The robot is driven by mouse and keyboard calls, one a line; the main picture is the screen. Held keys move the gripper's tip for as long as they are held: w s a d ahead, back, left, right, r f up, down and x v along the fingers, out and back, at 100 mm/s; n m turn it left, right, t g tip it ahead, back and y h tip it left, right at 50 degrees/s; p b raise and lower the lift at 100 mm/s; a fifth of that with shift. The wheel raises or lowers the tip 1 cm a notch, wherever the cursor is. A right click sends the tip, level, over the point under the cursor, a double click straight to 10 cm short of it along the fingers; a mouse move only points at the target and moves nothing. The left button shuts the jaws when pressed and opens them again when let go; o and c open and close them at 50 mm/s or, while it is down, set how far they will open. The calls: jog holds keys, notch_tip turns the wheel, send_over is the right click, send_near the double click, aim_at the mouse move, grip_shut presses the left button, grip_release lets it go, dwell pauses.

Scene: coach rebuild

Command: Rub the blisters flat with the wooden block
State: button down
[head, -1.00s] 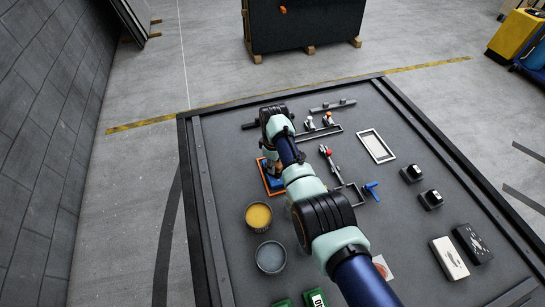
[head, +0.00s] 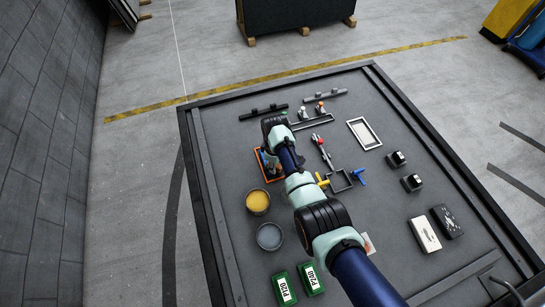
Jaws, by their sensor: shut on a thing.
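A small panel with an orange border (head: 259,170) lies at the left of the dark bench, with blue showing inside it. My gripper (head: 270,166) points down over this panel, partly hidden by my own wrist. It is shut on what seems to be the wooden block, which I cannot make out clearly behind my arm. No blisters can be told at this size. I cannot tell whether the block touches the panel.
A yellow tin (head: 257,201) and a grey tin (head: 270,237) stand in front of the panel. Green P120 (head: 284,289) and P240 (head: 311,278) packs lie nearer. Clamps (head: 322,152), a white-rimmed frame (head: 365,134), black pieces and a pale block (head: 425,234) lie to the right.

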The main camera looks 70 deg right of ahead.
jog(key=shift+f+b, duration=0.35)
jog(key=shift+b, duration=0.45)
jog(key=w+d+b, duration=0.2)
jog(key=b, duration=0.4)
jog(key=shift+w+d+r, duration=0.15)
jog(key=shift+w+d, duration=0.1)
jog(key=shift+d, duration=0.05)
jog(key=w+d+b, duration=0.1)
jog(key=b, duration=0.3)
jog(key=w+d+b, duration=0.1)
jog(key=b, duration=0.3)
jog(key=shift+w+d, duration=0.15)
jog(key=shift+d, duration=0.1)
notch_tip(320, 180, up, 8)
jog(key=p, duration=0.7)
jog(key=shift+r, duration=0.25)
